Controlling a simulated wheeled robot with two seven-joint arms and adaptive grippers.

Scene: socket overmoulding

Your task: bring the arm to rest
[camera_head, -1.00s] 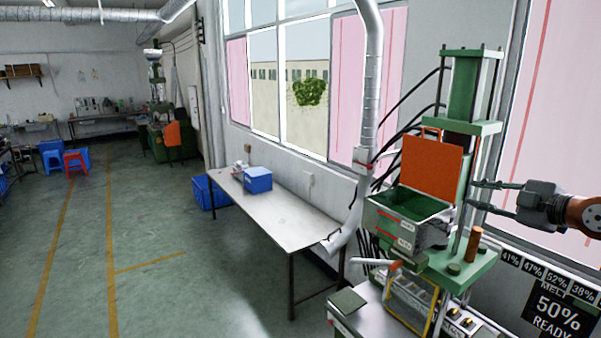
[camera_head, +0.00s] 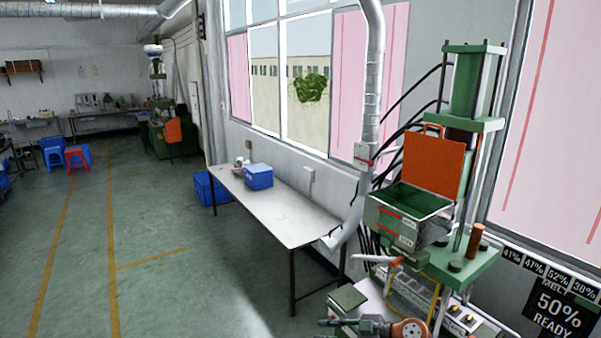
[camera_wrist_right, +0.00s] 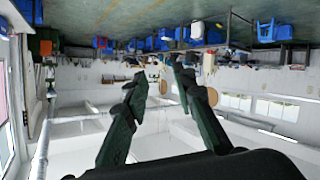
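My right gripper (camera_head: 326,329) is at the bottom edge of the head view, in front of the machine's base and pointing left. Its lower part is cut off by the frame. In the right wrist view its two dark fingers (camera_wrist_right: 157,72) stand apart with nothing between them, so it is open and empty. The green moulding machine (camera_head: 470,150) stands at the right, with an orange panel (camera_head: 432,165) raised above its open green-lined box (camera_head: 412,203). My left gripper is not in view.
A long table (camera_head: 265,205) with a blue box (camera_head: 258,176) runs along the window wall. A blue crate (camera_head: 206,190) is on the floor beside it. A grey duct (camera_head: 371,90) stands beside the machine.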

